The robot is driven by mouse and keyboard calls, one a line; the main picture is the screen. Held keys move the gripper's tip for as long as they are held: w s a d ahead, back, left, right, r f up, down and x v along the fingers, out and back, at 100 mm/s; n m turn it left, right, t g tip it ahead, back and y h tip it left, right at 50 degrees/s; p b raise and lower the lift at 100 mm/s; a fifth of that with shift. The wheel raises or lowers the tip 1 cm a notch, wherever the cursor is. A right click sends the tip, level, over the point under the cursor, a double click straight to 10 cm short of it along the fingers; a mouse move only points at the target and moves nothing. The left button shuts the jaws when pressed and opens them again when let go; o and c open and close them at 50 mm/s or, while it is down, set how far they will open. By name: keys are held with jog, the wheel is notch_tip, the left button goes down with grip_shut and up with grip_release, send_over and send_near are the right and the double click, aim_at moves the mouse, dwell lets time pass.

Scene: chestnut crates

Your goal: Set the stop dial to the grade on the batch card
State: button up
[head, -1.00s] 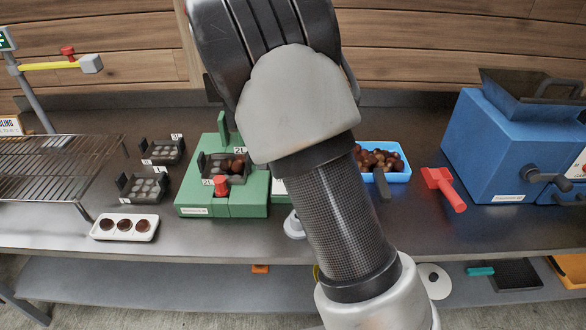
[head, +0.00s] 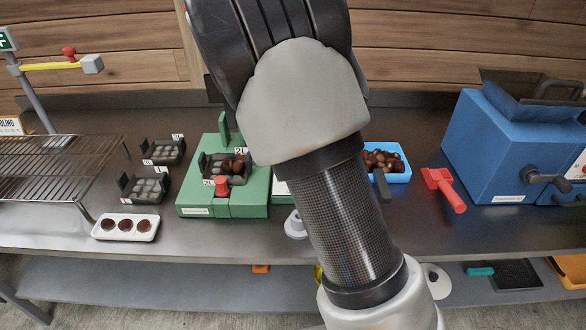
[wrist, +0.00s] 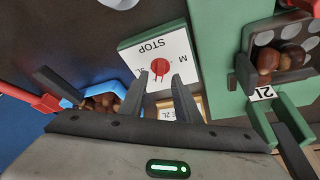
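A wood-edged card (wrist: 191,107), probably the batch card, shows partly behind the fingers, with "2L" readable. In the head view my arm hides the dial and my gripper.
A green stand (head: 250,196) holds a dark tray (head: 211,178) of chestnuts. A blue bin (head: 398,177) of chestnuts, a red-handled tool (head: 444,188) and a blue machine (head: 500,150) stand to the right. A white tray (head: 103,229) and wire rack (head: 45,180) are at left.

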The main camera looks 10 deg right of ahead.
jog(key=p+v, duration=0.2)
jog(key=v, duration=1.3)
jog(key=shift+a, duration=0.1)
jog(key=s+d+r+n+t+y, duration=0.1)
jog(key=s+d+r+n, duration=0.15)
jog(key=s, duration=0.55)
jog(key=s+d+r+n+y, duration=0.1)
jog(key=s+r+n, duration=0.2)
jog(key=s, duration=0.6)
jog(key=s+d+r+n+t+y, duration=0.1)
jog(key=s+d+r+n, duration=0.15)
jog(key=s, duration=0.55)
notch_tip(320, 180, up, 13)
jog(key=p, duration=1.4)
jog(key=shift+a, duration=0.3)
